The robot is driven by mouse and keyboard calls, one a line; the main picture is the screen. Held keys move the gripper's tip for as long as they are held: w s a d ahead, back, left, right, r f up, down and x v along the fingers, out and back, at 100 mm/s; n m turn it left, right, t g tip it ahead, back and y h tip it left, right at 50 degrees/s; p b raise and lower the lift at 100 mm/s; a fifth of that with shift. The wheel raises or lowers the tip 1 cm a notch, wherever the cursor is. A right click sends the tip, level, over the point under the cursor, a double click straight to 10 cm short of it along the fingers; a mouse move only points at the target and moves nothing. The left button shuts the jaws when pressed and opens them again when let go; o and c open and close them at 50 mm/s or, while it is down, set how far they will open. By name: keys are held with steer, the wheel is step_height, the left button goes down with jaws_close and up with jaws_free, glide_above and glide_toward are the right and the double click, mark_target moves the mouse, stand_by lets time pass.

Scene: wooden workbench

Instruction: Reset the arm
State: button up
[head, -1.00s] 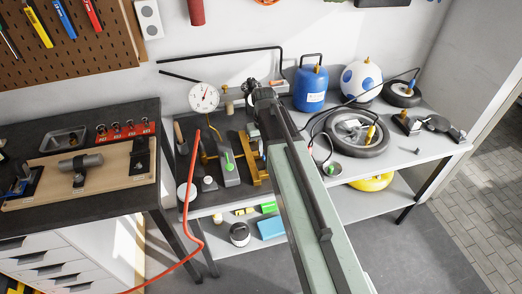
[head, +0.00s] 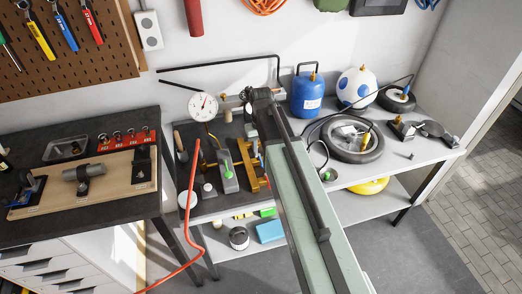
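My arm reaches up from the lower right of the head view, over the grey workbench (head: 340,183). My gripper (head: 248,98) is at its far end, small and dark, near the back of the bench. It is close to the pressure gauge (head: 203,105) and the yellow-brown bracket (head: 250,165) in the picture. The fingers are too small and partly hidden by the arm link to tell whether they are open or shut. I cannot tell whether anything is between them.
Right of the arm are a blue tank (head: 307,95), a white and blue ball (head: 357,87) and a tire (head: 346,140). A red hose (head: 191,205) hangs off the bench's left front. A dark table (head: 100,222) stands left. Tools hang on a pegboard (head: 80,65).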

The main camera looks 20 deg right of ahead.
step_height(320, 180, up, 4)
steer(key=shift+f+p, duration=0.15)
steer(key=shift+p, duration=1)
steer(key=s+a+f+b, duration=0.1)
steer(key=s+a, duration=0.2)
steer(key=s, duration=0.8)
steer(key=shift+s+a+f, duration=0.15)
steer(key=shift+a, duration=0.25)
